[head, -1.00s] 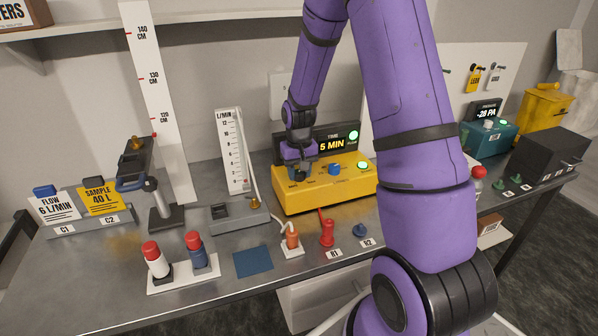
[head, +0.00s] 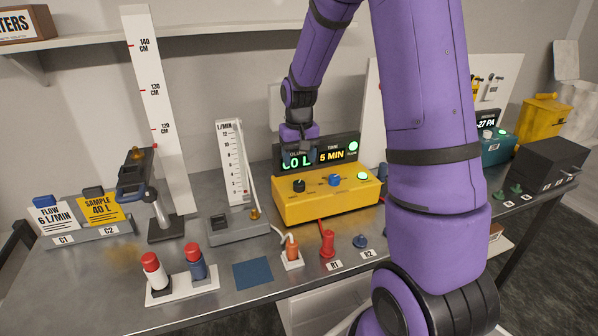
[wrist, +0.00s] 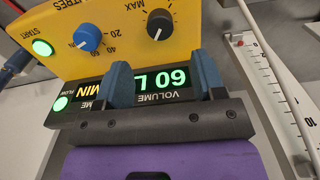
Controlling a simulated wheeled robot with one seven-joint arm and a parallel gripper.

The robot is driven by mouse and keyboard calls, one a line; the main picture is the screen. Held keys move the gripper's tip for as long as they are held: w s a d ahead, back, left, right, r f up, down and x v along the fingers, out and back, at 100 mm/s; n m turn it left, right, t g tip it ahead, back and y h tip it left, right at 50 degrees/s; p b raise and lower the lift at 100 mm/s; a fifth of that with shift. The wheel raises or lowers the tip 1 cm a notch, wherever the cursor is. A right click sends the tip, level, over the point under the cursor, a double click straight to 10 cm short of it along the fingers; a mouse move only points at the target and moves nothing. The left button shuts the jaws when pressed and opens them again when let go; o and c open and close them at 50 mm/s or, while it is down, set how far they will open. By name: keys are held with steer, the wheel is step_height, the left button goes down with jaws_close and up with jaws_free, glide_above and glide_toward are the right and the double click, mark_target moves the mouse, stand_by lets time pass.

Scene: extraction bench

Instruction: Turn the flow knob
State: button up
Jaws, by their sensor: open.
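The flow knob, black with a white pointer line, sits on the left of the yellow pump box (head: 310,208). The knob (head: 298,185) is fully in view and also shows in the wrist view (wrist: 159,25) beside a "MAX" mark. My gripper (wrist: 165,76) is open and empty, its two blue fingers apart in front of the box's display (wrist: 150,85). In the head view my gripper (head: 299,140) is above and behind the knob, clear of it. A blue knob (head: 334,180) with a litres scale sits to the right. The display reads 60 L and 5 MIN.
A flowmeter with an L/MIN scale (head: 231,160) stands left of the box. A tall ruler post (head: 160,100) and a blue-grey stand (head: 140,180) are farther left. A lit green button (head: 362,176) is on the box.

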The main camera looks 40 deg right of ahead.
steer(key=shift+r, duration=1.15)
steer(key=s+a+r+n+t, duration=0.1)
steer(key=s+a+r, duration=0.3)
steer(key=s+r, duration=0.25)
steer(key=s+a+r+n+t, duration=0.1)
steer(key=s+a+r+t, duration=0.1)
steer(key=s+a+r, duration=0.45)
steer(key=s+a+r+t, duration=0.1)
steer(key=s+r, duration=0.2)
steer(key=s, duration=0.3)
steer(key=s+a+r+n+t, duration=0.1)
steer(key=s+r, duration=0.2)
steer(key=s, duration=0.4)
steer(key=shift+s+a+n, duration=0.25)
steer(key=shift+a+n, duration=0.05)
steer(key=shift+c, duration=0.2)
stand_by(1.0)
